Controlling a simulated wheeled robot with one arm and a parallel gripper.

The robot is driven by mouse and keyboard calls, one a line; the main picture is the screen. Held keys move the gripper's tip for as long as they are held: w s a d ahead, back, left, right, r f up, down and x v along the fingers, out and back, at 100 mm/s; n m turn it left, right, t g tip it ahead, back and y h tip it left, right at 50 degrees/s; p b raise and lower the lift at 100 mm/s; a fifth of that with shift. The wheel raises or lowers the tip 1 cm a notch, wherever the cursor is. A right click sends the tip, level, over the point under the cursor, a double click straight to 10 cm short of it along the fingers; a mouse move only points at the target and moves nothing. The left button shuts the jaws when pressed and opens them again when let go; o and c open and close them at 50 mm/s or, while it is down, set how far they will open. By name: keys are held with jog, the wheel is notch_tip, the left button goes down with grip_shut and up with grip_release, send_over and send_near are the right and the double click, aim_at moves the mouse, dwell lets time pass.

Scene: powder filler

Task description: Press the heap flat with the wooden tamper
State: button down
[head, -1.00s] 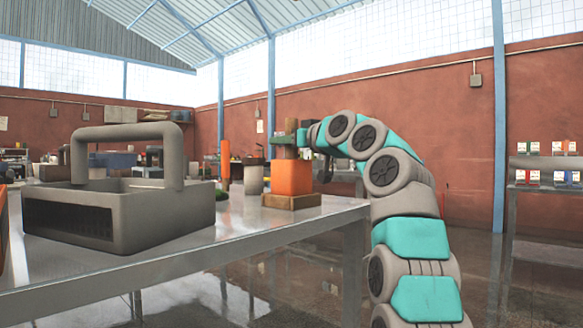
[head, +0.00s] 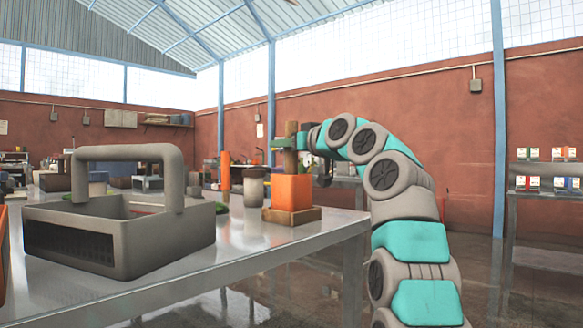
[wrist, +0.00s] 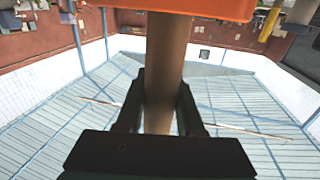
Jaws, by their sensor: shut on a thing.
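My gripper (head: 290,143) is shut on the wooden tamper (head: 290,160), a brown upright rod. In the wrist view the tamper (wrist: 165,60) runs between my fingers (wrist: 158,115) towards the orange box (wrist: 215,8). In the head view the orange box (head: 292,190) stands on a wooden base (head: 308,214) near the table's right end. A length of rod shows between my gripper and the box rim. The rod's lower end is hidden behind the box wall, and so is any heap inside.
A grey tote with a handle (head: 165,245) stands on the grey table (head: 260,246) at left. A grey jar with a dark lid (head: 253,187) and an orange post (head: 225,170) stand left of the box. The table's right edge is close to the box.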

notch_tip(320, 180, up, 7)
jog(key=p, duration=0.6)
dwell(0.3)
jog(key=shift+f, duration=0.15)
notch_tip(320, 180, down, 10)
jog(key=b, duration=0.9)
dwell(0.5)
jog(key=shift+r, duration=0.35)
notch_tip(320, 180, up, 10)
jog(key=p, duration=0.9)
jog(key=shift+f, duration=0.4)
dwell(0.4)
